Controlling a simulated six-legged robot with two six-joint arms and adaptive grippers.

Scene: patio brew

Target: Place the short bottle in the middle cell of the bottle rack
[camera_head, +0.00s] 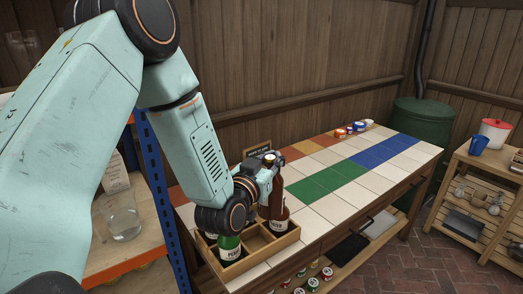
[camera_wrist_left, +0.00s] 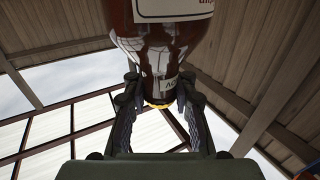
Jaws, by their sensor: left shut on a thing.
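The wooden bottle rack (camera_head: 265,257) sits at the near left end of the tiled table. A green bottle (camera_head: 230,247) with a pale label stands in its near left part, and an empty cell shows right of it. Brown bottle glass (camera_head: 276,208) shows at the rack's right end, below and beside my left gripper (camera_head: 268,178). My left gripper is shut on a brown bottle. In the left wrist view this bottle (camera_wrist_left: 160,45) has its neck and yellow cap between the fingers. In the head view I cannot clearly separate it from other brown glass, nor tell whether it touches the rack. My right gripper is out of view.
A small sign (camera_head: 257,152) stands behind the rack. The coloured tile table top (camera_head: 335,178) is otherwise mostly clear. A blue-framed shelf with a glass jar (camera_head: 121,216) is at left, a wooden cart (camera_head: 488,190) at right.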

